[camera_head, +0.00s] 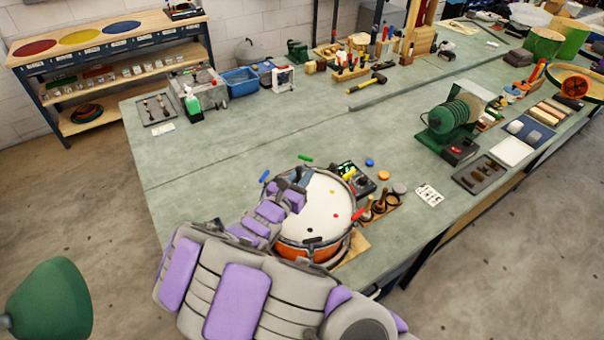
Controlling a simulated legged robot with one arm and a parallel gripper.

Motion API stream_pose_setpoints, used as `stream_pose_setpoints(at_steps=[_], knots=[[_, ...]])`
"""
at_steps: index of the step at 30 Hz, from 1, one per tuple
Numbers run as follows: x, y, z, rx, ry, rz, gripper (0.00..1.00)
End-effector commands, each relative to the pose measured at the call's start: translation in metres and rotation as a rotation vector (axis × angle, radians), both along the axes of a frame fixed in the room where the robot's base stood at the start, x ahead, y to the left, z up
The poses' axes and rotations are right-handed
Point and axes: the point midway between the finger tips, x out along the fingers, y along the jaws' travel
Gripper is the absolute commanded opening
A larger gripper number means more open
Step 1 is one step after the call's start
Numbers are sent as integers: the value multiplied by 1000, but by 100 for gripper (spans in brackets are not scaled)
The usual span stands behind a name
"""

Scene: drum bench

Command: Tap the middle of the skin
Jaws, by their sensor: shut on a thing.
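A drum with an orange shell (293,249) and a metal rim stands at the near side of the bench. Its white skin (318,207) faces up and bears small coloured dots and a dark mark near the front. My arm comes from the near left, and my gripper (299,182) is over the left back part of the skin, left of its middle. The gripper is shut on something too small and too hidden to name. I cannot tell whether it or the held thing touches the skin. My arm hides the drum's left side.
A small dark device (357,180) stands close behind the drum on the right. A wooden block with dark round pieces (379,207) is to its right. A green coil machine (449,121) stands farther right.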

Motion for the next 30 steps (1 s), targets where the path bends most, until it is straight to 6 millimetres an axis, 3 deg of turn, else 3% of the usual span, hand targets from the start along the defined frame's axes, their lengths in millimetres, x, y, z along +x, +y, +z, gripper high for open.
stream_pose_setpoints(at_steps=[3,7,13,19,30], knots=[[0,-12,-2,5,-1,-5,0],[0,-13,-12,6,0,-5,0],[1,2,-54,-6,2,0,0],[1,8,-42,-9,0,0,0],[1,-10,6,6,-2,-4,0]])
